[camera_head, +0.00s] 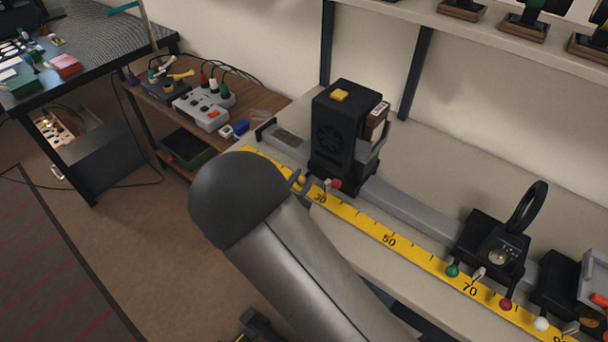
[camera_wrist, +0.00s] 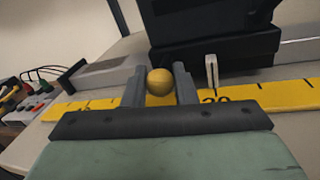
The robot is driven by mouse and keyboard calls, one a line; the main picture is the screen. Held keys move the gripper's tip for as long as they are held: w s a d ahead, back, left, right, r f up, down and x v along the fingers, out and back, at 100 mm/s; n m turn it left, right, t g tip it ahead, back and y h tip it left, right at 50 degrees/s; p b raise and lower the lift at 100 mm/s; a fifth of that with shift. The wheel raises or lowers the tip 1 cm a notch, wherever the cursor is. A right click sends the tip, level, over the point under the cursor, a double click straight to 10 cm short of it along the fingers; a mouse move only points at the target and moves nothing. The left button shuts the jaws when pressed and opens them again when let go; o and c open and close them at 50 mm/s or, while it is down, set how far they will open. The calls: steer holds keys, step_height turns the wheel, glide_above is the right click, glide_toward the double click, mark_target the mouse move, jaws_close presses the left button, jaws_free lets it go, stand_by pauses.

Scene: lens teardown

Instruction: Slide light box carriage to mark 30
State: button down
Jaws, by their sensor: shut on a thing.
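The light box (camera_head: 340,140) is a black housing with a yellow button on top. It stands upright on its carriage on the grey rail (camera_head: 395,205), and its dark lower part (camera_wrist: 215,48) shows in the wrist view. A yellow ball knob (camera_wrist: 160,82) is between the two fingers of my gripper (camera_wrist: 160,88), which is shut on it. In the head view my gripper (camera_head: 300,186) is mostly hidden by my arm. The carriage's pale pointer (camera_wrist: 211,72) stands close to the 30 label; the exact tick is hard to read.
A yellow scale (camera_head: 365,230) runs along the rail's front. To the right are a carriage with a lens ring (camera_head: 527,207) and another dark carriage (camera_head: 562,278). A wooden side table with a grey control box (camera_head: 205,105) stands to the left. A shelf (camera_head: 480,40) hangs above.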

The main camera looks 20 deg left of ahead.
stand_by(0.4)
steer(key=c, duration=1.2)
jaws_free()
steer(key=shift+c, duration=0.2)
steer(key=shift+s, duration=0.15)
steer(key=s+a+b, duration=0.1)
steer(key=s+a, duration=0.1)
steer(key=s, duration=1.5)
steer(key=shift+a+b, duration=0.3)
steer(key=shift+b, duration=0.05)
